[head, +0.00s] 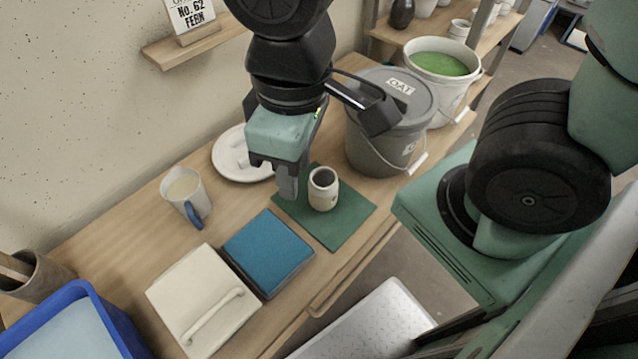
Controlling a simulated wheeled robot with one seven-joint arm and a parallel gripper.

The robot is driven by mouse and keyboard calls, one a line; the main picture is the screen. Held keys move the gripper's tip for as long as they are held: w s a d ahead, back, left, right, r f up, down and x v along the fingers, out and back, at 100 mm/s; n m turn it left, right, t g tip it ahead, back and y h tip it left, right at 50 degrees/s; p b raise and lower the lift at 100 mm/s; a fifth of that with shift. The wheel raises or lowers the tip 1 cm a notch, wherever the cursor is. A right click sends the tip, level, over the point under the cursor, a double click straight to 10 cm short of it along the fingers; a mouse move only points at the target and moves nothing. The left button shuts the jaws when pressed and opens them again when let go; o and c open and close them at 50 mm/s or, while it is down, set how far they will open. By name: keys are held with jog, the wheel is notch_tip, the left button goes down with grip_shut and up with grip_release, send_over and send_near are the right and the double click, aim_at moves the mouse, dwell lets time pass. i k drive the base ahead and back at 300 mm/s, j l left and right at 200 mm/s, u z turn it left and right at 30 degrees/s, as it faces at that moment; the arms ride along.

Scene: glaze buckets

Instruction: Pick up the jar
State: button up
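A small cream jar (323,192) with a dark open mouth stands upright on a green mat (342,228) on the wooden bench. My gripper (287,188) hangs fingers-down just left of the jar, over the mat's left corner. A small gap shows between the visible finger and the jar, so it does not hold the jar. The fingers overlap in this view, and their opening cannot be made out.
A lidded grey bucket marked OAT (375,140) stands behind the jar, and a white bucket of green glaze (447,85) beyond it. A white plate (230,160), a mug (185,190), a blue-topped block (268,250) and a white lid (185,295) lie left and in front.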

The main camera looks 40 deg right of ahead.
aim_at(323, 185)
jog(key=l+z, duration=0.2)
jog(key=z, duration=0.2)
jog(key=k+l+z, duration=0.1)
jog(key=z, duration=0.25)
jog(key=l+z, duration=0.4)
jog(key=u, duration=1.3)
